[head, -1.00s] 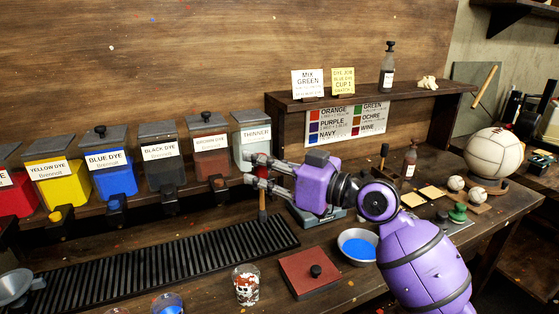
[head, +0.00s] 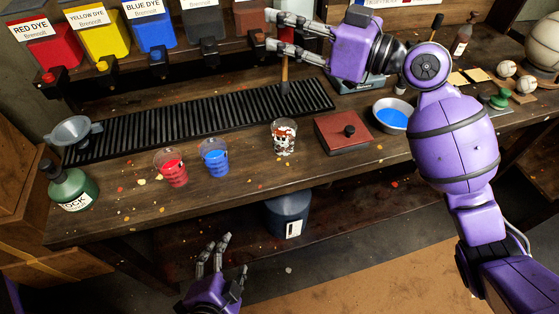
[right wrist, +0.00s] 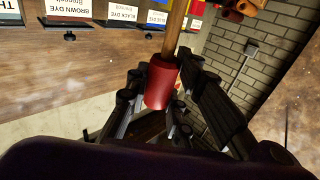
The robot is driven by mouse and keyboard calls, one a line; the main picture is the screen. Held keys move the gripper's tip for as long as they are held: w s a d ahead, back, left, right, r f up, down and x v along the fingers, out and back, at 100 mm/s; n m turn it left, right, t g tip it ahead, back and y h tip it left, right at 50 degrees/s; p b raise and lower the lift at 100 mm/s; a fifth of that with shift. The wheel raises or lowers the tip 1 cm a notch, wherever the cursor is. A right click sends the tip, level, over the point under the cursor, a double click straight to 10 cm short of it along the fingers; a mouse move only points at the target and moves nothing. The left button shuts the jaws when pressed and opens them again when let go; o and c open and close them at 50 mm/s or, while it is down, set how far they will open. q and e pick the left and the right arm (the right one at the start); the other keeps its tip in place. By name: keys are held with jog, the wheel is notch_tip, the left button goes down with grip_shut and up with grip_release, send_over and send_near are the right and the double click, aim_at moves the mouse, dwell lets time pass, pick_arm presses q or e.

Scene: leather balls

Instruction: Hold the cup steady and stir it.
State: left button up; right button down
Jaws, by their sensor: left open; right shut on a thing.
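A clear cup of red liquid (head: 173,172) and a clear cup of blue liquid (head: 215,160) stand upright near the bench front. A cup with a red, white and dark pattern (head: 284,142) stands to their right. My right gripper (head: 283,35) is shut on a wooden stick (head: 284,72), which hangs down over the black slatted rack. In the right wrist view the stick's red end (right wrist: 161,84) sits between the fingers. My left gripper (head: 229,256) is open and empty in front of the bench, below its edge and apart from the cups.
Dye bins, including a yellow one (head: 97,36), line the back above the slatted rack (head: 190,120). A dark red lidded box (head: 342,133) and a bowl of blue (head: 392,117) stand right of the patterned cup. A green bottle (head: 72,187) and funnel (head: 75,131) are left.

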pick_arm(q)
jog(key=w+d+r+m+t+h, duration=0.1)
jog(key=w+d+r+m+t, duration=0.1)
jog(key=w+d+r+m, duration=0.5)
jog(key=m+t, duration=0.4)
jog(key=m, duration=1.4)
send_near(283, 141)
jog(key=shift+w+d+f+y, duration=0.2)
jog(key=shift+w+d+y, duration=0.1)
jog(key=shift+w, duration=0.35)
jog(key=w, duration=1.1)
jog(key=shift+w+d, duration=0.3)
jog(key=shift+d, duration=0.1)
